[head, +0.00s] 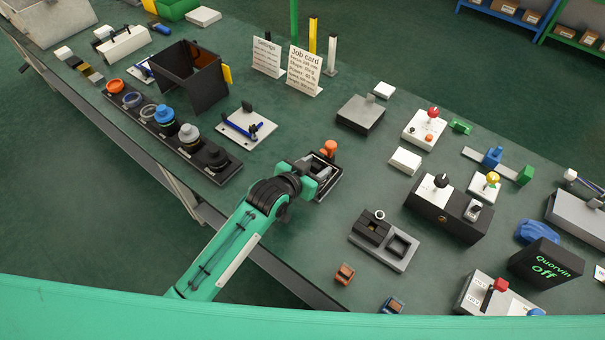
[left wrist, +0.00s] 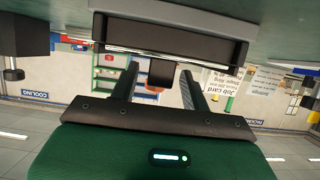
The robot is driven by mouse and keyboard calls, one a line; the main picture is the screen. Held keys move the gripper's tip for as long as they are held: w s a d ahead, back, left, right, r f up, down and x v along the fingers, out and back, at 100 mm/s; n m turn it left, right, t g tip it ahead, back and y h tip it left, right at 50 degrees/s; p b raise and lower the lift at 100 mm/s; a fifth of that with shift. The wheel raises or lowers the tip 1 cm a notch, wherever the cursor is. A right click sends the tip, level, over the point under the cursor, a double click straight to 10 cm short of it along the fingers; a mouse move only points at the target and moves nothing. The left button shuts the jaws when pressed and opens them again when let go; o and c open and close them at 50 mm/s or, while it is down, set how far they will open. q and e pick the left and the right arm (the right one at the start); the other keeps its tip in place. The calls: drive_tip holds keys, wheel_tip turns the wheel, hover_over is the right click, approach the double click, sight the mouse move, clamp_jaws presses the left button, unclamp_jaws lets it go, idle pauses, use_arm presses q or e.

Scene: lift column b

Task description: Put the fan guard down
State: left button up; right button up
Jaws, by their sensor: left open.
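My left gripper (head: 316,172) reaches over the green bench from the front. Its two fingers stand apart in the left wrist view (left wrist: 160,78), with nothing gripped between them. A dark square piece with a pale rim (head: 324,188) sits at the gripper in the head view, partly hidden by it; I cannot tell whether this is the fan guard. A wide dark piece with a pale edge (left wrist: 165,45) lies just past the fingertips in the left wrist view. An orange knob (head: 329,147) stands right behind the gripper. My right gripper is not in view.
Left are a rack of round parts (head: 165,113), an open dark box (head: 190,78) and a white plate with a blue tool (head: 243,128). A job card (head: 304,70) stands behind. Right are a grey block with sockets (head: 384,240) and a joystick box (head: 445,207).

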use_arm(q)
drive_tip(key=v, duration=1)
drive_tip(key=shift+s+a, duration=0.1)
drive_tip(key=s+a+f+n+g+y, duration=0.2)
drive_tip(key=s+a+f+g+y, duration=0.15)
drive_tip(key=s+a, duration=0.65)
drive_tip(key=s+a+f+n+g+y, duration=0.2)
drive_tip(key=s+a+n+g+y, duration=0.15)
drive_tip(key=s+a, duration=0.6)
drive_tip(key=s+d+f+g+p, duration=0.1)
drive_tip(key=s+f, duration=0.1)
drive_tip(key=f, duration=1.3)
drive_tip(key=s+d+f+g, duration=0.1)
drive_tip(key=s+f, duration=0.1)
drive_tip(key=f, duration=1.2)
drive_tip(key=s+a+f+m+g+p, duration=0.1)
drive_tip(key=s+a+f, duration=0.2)
drive_tip(key=s+f, duration=1.6)
drive_tip(key=shift+y+p, duration=0.3)
drive_tip(key=shift+p, duration=0.05)
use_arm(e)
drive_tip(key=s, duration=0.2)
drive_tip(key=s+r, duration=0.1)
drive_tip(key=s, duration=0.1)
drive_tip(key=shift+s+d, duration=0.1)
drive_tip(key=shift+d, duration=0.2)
